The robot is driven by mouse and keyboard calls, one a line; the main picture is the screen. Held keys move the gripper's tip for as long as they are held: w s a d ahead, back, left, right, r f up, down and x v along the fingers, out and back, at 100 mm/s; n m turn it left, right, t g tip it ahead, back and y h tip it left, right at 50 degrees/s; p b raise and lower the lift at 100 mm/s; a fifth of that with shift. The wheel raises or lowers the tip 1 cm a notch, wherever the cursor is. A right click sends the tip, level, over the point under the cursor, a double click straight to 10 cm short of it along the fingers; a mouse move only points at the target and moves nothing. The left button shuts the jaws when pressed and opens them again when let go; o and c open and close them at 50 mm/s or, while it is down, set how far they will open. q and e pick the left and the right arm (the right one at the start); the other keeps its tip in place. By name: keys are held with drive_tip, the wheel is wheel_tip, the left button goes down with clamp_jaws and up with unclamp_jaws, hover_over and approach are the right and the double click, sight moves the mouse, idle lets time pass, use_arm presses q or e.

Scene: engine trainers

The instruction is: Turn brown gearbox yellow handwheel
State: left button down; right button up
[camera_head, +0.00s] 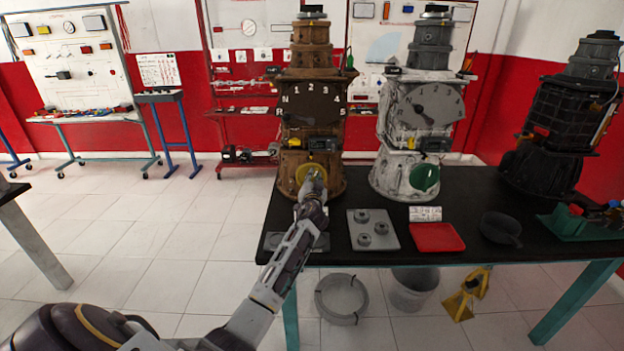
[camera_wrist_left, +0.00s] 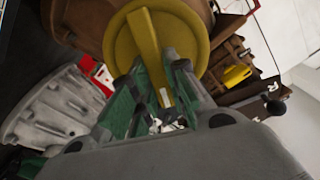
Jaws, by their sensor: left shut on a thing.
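The brown gearbox (camera_head: 311,110) stands upright at the left end of the black bench, with a dark dial marked N, R and numbers. Its yellow handwheel (camera_head: 303,172) is low on the front. My left gripper (camera_head: 313,184) is at the handwheel and partly covers it. In the left wrist view the handwheel (camera_wrist_left: 158,40) is a round disc with a raised bar across it. The fingers of my left gripper (camera_wrist_left: 160,92) are shut on that bar, which lies tilted in this view. My right gripper is in neither view.
A white gearbox (camera_head: 420,105) with a green handwheel (camera_head: 424,177) stands close to the right. A black gearbox (camera_head: 565,125) is at the far right. A grey plate with round parts (camera_head: 362,246), a red tray (camera_head: 437,228) and a dark pan (camera_head: 499,228) lie on the bench (camera_head: 470,195).

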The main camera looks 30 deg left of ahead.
use_arm(q)
drive_tip(key=shift+d+m, duration=0.1)
drive_tip(key=shift+m, duration=0.9)
drive_tip(key=m+p, duration=0.1)
drive_tip(key=m, duration=0.3)
drive_tip(key=f+m+p, duration=0.1)
drive_tip(key=m+p, duration=0.1)
drive_tip(key=m, duration=0.3)
drive_tip(key=f+m+p, duration=0.1)
drive_tip(key=m, duration=0.3)
drive_tip(key=shift+w+d+p, duration=0.2)
drive_tip(key=shift+d+p, duration=0.1)
drive_tip(key=shift+p, duration=0.1)
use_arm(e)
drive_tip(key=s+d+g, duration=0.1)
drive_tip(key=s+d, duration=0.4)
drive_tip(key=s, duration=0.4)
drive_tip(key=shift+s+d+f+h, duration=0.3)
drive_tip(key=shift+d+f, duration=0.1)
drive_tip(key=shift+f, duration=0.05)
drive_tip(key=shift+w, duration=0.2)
